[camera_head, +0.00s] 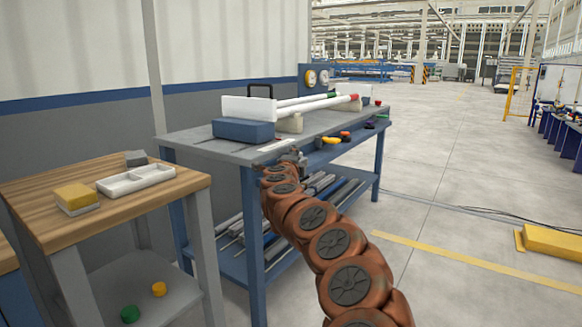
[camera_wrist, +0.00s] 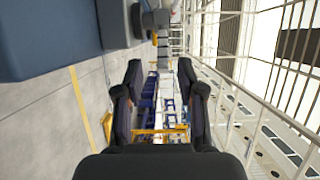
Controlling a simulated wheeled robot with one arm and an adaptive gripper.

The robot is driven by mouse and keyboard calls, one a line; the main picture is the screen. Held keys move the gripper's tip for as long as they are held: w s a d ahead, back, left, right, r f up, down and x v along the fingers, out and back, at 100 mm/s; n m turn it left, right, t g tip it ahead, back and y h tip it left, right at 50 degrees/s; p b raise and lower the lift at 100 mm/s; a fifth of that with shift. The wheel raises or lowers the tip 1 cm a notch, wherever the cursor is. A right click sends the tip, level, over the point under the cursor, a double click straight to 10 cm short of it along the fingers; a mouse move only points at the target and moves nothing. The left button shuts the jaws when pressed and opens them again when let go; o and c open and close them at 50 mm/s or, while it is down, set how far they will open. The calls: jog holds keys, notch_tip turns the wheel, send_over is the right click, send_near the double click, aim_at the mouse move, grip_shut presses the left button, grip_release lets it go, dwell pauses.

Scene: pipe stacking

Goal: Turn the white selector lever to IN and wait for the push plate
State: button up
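I cannot pick out the white selector lever for certain. A flat white strip (camera_head: 276,145) lies on the table top near its front edge. A white upright block (camera_head: 248,107) with a black handle stands on a blue box (camera_head: 243,130); whether it is the push plate I cannot tell. White pipes (camera_head: 312,104) run from it to the right across supports. My gripper (camera_head: 291,157) is at the table's front edge, small and partly hidden by my arm. In the wrist view my gripper (camera_wrist: 160,78) has its dark fingers apart with nothing between them.
The blue-framed table (camera_head: 205,142) has bars on its lower shelf. A yellow tool (camera_head: 331,141) and other coloured items lie near its front edge. A gauge panel (camera_head: 316,77) stands behind. A wooden-topped cart (camera_head: 35,193) is at left.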

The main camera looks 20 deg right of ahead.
jog(key=v, duration=0.6)
jog(key=shift+s, duration=0.2)
dwell(0.4)
jog(key=shift+a, duration=0.15)
